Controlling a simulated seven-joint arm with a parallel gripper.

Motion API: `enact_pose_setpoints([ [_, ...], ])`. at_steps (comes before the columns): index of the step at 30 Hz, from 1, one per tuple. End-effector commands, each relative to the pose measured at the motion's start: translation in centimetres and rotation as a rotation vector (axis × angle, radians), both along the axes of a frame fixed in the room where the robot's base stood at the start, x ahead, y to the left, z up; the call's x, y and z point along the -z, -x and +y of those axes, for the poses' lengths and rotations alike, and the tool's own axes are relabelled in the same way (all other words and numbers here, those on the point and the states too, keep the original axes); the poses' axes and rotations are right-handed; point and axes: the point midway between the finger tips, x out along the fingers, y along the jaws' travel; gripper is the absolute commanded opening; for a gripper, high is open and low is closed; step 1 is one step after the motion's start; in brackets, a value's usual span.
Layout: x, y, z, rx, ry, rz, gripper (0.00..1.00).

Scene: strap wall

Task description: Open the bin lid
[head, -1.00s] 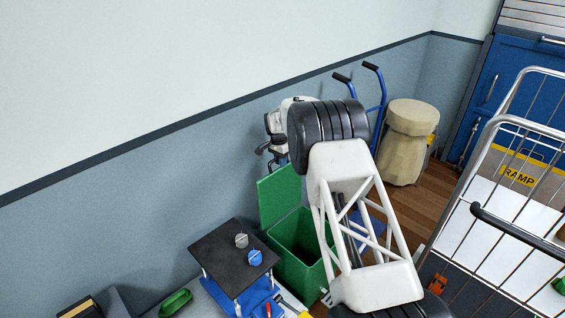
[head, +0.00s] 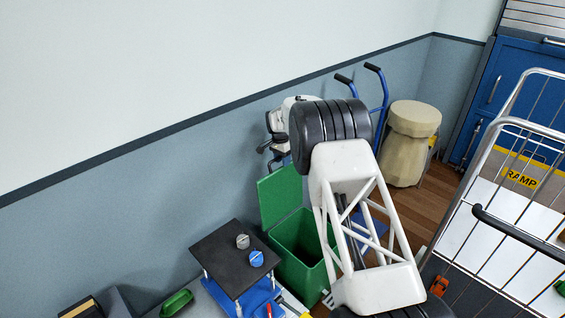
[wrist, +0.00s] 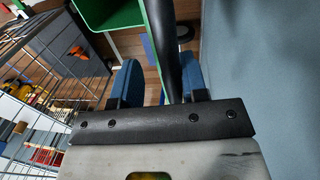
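The green bin (head: 303,262) stands against the wall in the head view, partly hidden by my arm. Its green lid (head: 280,197) stands raised, roughly upright at the wall side, and the dark inside of the bin shows. In the wrist view, green bin walls (wrist: 108,14) and a narrow green edge (wrist: 156,35), which looks like the lid seen edge-on, are ahead of the fingers. My gripper (wrist: 160,82) shows two blue fingers spread apart. A dark bar (wrist: 168,50) appears between them; I cannot tell whether either finger touches it. The head view does not show my fingers.
A black-topped stand (head: 234,258) with two small knobs is left of the bin. A blue hand truck (head: 383,100) and a beige covered drum (head: 405,158) stand behind my arm. A wire cage cart (head: 500,215) is at right. The wall is close on the wrist view's right.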

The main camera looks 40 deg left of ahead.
Motion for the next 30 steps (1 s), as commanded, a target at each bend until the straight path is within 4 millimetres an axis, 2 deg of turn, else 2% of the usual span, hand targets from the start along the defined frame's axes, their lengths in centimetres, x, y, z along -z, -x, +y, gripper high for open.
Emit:
enact_pose_setpoints([
  [9, -4.0, 0.0, 0.5, 0.0, -0.003, -0.002, 0.4],
  [15, -5.9, 0.0, 0.8, 0.0, -0.001, -0.001, 0.4],
  [30, -6.6, 0.0, 0.8, 0.0, -0.001, -0.001, 0.4],
])
